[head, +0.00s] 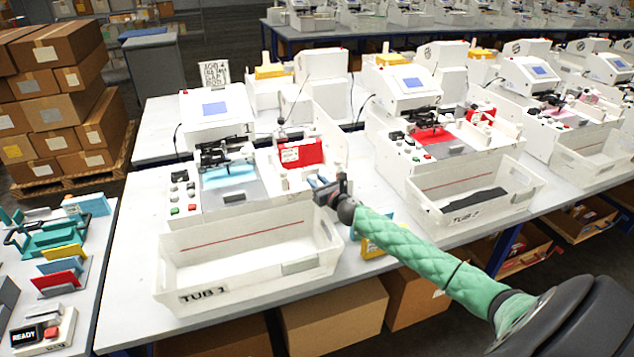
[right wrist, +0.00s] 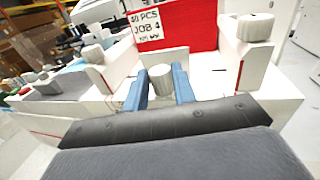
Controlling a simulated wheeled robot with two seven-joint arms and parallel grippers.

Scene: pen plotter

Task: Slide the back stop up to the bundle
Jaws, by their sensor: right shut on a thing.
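The bundle is a red stack (head: 303,153) with a white label, standing in the white feeder of the nearest plotter. It also shows in the right wrist view (right wrist: 190,22), its label reading "40 PCS JOB 4". My right gripper (head: 326,186) is at the feeder's front right side. In the right wrist view its blue fingers (right wrist: 162,88) are shut on a light grey knob (right wrist: 160,78). A pale upright plate (right wrist: 166,60), which looks like the back stop, stands between the knob and the bundle. I cannot tell whether plate and bundle touch. My left gripper is not in view.
Grey-white knobs (right wrist: 248,27) stand on the white side walls flanking the bundle. Tub 1 (head: 185,282) sits in front of the plotter, close to my right gripper. A second plotter with a red bundle (head: 433,140) stands to the right. A side table (head: 88,290) is at left.

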